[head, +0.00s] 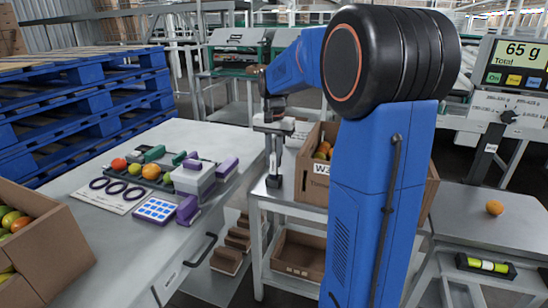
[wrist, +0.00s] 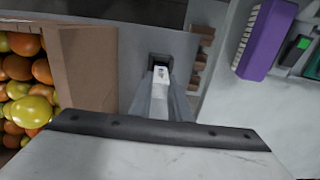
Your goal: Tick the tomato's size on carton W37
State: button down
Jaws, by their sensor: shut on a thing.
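My gripper (head: 274,172) points down over the corner of a grey table. In the wrist view its jaws (wrist: 160,98) are shut on a slim pale marker (wrist: 162,74), whose end sits at a dark square opening; I cannot tell if it is inside. Carton W37 (head: 313,181) stands just right of the gripper, its label partly hidden by my blue arm, with tomatoes inside. The carton (wrist: 88,70) is at the left in the wrist view. A single orange tomato (head: 495,207) lies on the right-hand table; the scale display (head: 516,62) reads 65 g.
A left table (head: 130,245) bears a ring card (head: 112,193), a blue-and-white keypad (head: 155,209), purple-trimmed devices and several tomatoes. An open carton (head: 55,245) stands front left. A yellow-green level (head: 486,265) lies at the right. Blue pallets (head: 85,120) are stacked behind.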

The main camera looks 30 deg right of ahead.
jog(key=shift+f, duration=1.15)
jog(key=c, duration=1.6)
grip_release()
jog(key=c, duration=0.3)
jog(key=shift+r, duration=3.45)
